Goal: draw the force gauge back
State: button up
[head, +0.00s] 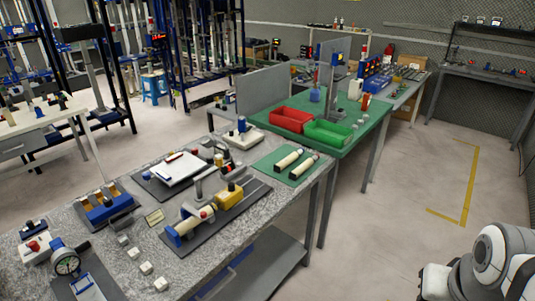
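A yellow block-like unit (228,196) with a dark knob on top sits on a dark railed base plate (252,199) on the speckled grey bench. It looks like the force gauge, though no readout can be made out. A cream cylinder (194,221) with a blue end block (173,236) lies in line with it, to its front left, and a small red-tipped part stands near the cylinder. Bare rail shows behind the yellow unit, to the upper right. My arm shows at the bottom right, over the floor and well apart from the bench. My gripper's fingers are not visible.
A round dial gauge (66,262) stands at the bench's near left. A green table with a red bin (291,119) adjoins behind. Floor right of the bench is clear.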

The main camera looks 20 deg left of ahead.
aim_at(226, 198)
jog(key=u, duration=0.75)
jog(key=i, duration=1.4)
jog(key=u, duration=1.05)
jog(key=k, duration=0.65)
jog(key=u, duration=0.2)
jog(key=i, duration=0.7)
jog(key=z, duration=0.15)
